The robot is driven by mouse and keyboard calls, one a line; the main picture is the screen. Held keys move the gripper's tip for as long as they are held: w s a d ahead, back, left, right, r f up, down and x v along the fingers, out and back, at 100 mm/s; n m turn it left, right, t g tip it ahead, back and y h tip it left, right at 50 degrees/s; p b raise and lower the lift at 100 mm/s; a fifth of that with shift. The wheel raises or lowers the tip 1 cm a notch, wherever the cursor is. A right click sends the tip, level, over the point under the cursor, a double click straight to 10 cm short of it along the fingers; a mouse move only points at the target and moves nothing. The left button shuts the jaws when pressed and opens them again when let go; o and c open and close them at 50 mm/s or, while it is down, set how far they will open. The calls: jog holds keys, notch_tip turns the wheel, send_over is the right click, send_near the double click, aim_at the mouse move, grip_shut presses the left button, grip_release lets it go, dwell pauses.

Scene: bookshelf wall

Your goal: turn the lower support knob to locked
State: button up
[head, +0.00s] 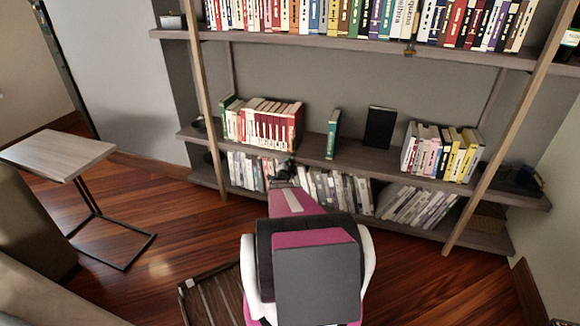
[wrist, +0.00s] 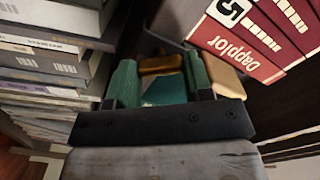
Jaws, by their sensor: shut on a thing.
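My gripper (head: 284,172) reaches to the front edge of the lower shelf in the head view, among the books. In the wrist view its two green-padded fingers (wrist: 160,80) stand on either side of a small brown-gold piece (wrist: 160,64), which looks like the lower support knob. The fingers are shut on it. A teal surface (wrist: 165,91) shows between the fingers, closer to the palm; I cannot tell what it is. The knob's turn position cannot be read. In the head view my arm and gripper hide the knob.
Red books (wrist: 250,38) are close to the fingers at the upper right, and stacked pale books (wrist: 45,75) are close at the left. A small brass-coloured fitting (head: 410,51) sits under the upper shelf. A side table (head: 55,153) stands at the left.

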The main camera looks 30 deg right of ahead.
jog(key=shift+m, duration=0.4)
jog(key=o, duration=0.9)
jog(key=v, duration=1.1)
